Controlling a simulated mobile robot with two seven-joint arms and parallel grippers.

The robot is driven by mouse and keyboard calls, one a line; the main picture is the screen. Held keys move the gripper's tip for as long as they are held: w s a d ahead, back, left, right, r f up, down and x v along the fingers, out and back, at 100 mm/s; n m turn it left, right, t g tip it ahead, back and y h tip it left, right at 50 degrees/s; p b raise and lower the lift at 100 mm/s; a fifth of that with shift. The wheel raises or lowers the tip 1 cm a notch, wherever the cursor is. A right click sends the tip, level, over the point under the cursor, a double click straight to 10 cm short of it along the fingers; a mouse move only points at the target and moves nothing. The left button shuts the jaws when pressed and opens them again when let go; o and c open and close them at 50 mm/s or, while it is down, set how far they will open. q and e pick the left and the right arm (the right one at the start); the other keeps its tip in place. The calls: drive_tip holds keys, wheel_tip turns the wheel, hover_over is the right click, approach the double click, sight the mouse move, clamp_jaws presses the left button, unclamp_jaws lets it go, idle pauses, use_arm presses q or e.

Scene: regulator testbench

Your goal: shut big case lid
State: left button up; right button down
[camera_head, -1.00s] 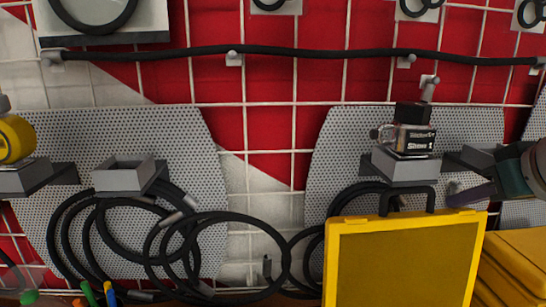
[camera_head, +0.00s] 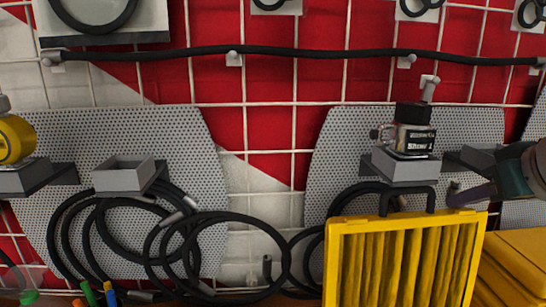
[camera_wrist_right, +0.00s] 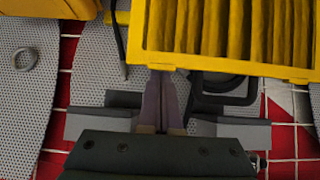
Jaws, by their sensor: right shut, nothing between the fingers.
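The big case's yellow lid (camera_head: 405,226) stands raised at the lower right of the head view, its ribbed face towards the camera. Its black handle (camera_head: 408,190) is on the top edge. The case body is below the frame. In the right wrist view the lid (camera_wrist_right: 225,67) fills the upper right, with the handle (camera_wrist_right: 225,99) below its edge. My right gripper (camera_head: 455,193) is shut and empty, just right of the handle near the lid's top edge. Its fingertips (camera_wrist_right: 161,74) reach that edge in the wrist view; I cannot tell if they touch. My left gripper is not in view.
Another yellow case (camera_head: 520,260) is right of the lid. A grey shelf (camera_head: 405,171) with a small device (camera_head: 411,138) is above and behind the handle. Black hoses (camera_head: 225,215) hang at the left against perforated panels. The red and white grid wall is behind.

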drive_tip(key=shift+f, duration=0.15)
idle(0.4)
drive_tip(key=shift+s, duration=0.15)
drive_tip(key=shift+s+d+f+p, duration=0.15)
drive_tip(key=shift+s+f+p, duration=0.05)
drive_tip(key=shift+s+p, duration=0.4)
drive_tip(key=shift+s+d+f+p, duration=0.1)
drive_tip(key=shift+s+f+p, duration=0.1)
drive_tip(key=shift+s+p, duration=0.35)
drive_tip(key=p, duration=1.2)
approach(468, 218)
drive_tip(key=s, duration=0.1)
drive_tip(key=shift+s+r, duration=0.15)
drive_tip(key=shift+r, duration=0.05)
idle(0.4)
idle(0.5)
